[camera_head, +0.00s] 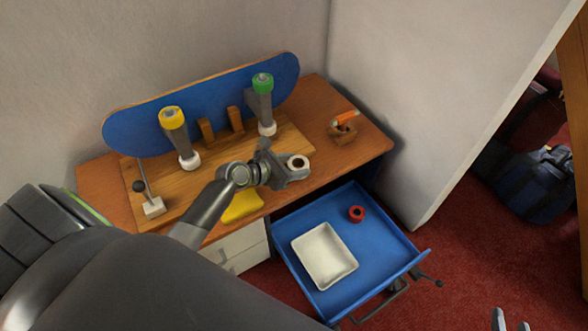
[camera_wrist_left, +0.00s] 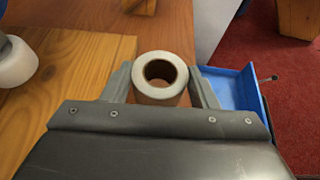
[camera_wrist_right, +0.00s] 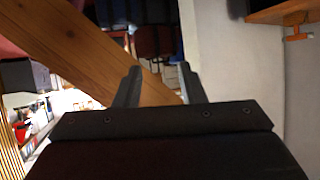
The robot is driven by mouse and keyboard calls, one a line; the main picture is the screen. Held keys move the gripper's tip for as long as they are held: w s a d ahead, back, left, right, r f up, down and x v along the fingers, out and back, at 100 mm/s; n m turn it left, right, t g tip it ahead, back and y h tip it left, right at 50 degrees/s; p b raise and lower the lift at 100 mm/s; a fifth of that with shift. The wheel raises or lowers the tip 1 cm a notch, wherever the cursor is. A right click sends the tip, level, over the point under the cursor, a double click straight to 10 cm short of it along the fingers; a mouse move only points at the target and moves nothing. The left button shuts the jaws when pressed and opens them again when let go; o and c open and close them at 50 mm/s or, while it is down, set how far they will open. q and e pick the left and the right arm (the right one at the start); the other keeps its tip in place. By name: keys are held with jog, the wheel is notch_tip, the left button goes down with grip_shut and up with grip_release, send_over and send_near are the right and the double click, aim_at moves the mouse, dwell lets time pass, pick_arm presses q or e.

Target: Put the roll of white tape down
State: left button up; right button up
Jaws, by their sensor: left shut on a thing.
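The roll of white tape (camera_head: 298,163) is at the front right of the wooden board on the bench. My left gripper (camera_head: 291,172) is shut on it, and in the left wrist view the roll (camera_wrist_left: 160,95) sits between the two fingers with its brown core facing up. Whether the roll touches the surface below is hard to tell. My right gripper (camera_head: 512,322) shows only its fingertips at the bottom right of the head view. In the right wrist view its fingers (camera_wrist_right: 160,85) are apart with nothing between them.
An open blue drawer (camera_head: 385,232) holds a white tray (camera_head: 324,255) and a red roll (camera_head: 356,214). A blue skateboard deck (camera_head: 215,100) stands behind two clamps with yellow (camera_head: 172,118) and green (camera_head: 263,82) tops. A wooden block with an orange-handled tool (camera_head: 343,130) stands right. A yellow cloth (camera_head: 242,206) lies in front.

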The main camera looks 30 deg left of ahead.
pick_arm(q)
jog(key=shift+f+b, duration=0.35)
jog(key=shift+f, duration=0.35)
pick_arm(e)
notch_tip(320, 180, up, 6)
jog(key=w+t, duration=0.2)
jog(key=t, duration=0.1)
jog(key=shift+w+d+t+h, duration=0.35)
jog(key=shift+t+h, duration=0.05)
jog(key=shift+f, duration=0.1)
pick_arm(q)
jog(key=shift+f, duration=0.2)
jog(key=o, duration=1)
jog(key=shift+r, duration=0.1)
